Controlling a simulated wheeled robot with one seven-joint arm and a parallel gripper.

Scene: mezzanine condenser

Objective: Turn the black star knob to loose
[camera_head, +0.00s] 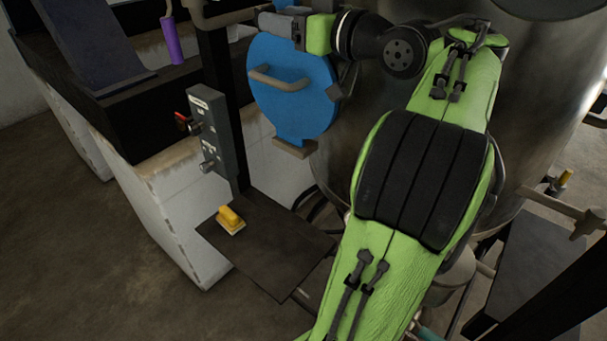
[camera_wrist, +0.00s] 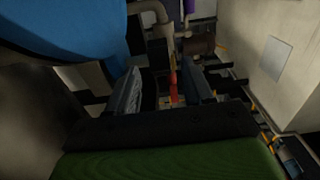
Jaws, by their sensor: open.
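I cannot pick out a black star knob for certain in either view. A grey panel box (camera_head: 217,138) on a dark post carries two pale labels. A small knob (camera_head: 207,166) stands out from its lower left side, too small to tell its shape. My gripper (camera_head: 272,24) is at the top of the head view, above the blue round cover (camera_head: 290,105) and apart from the panel box. In the wrist view my gripper (camera_wrist: 161,88) has its fingers apart with nothing held. A red thing (camera_wrist: 174,84) shows beyond the gap.
A red lever (camera_head: 183,118) is on the panel's upper left. The blue cover has a bar handle (camera_head: 280,79). A yellow block (camera_head: 230,218) lies on a dark plate (camera_head: 262,248). A purple cylinder (camera_head: 171,40) hangs at upper left. A large metal tank (camera_head: 545,110) is behind my arm.

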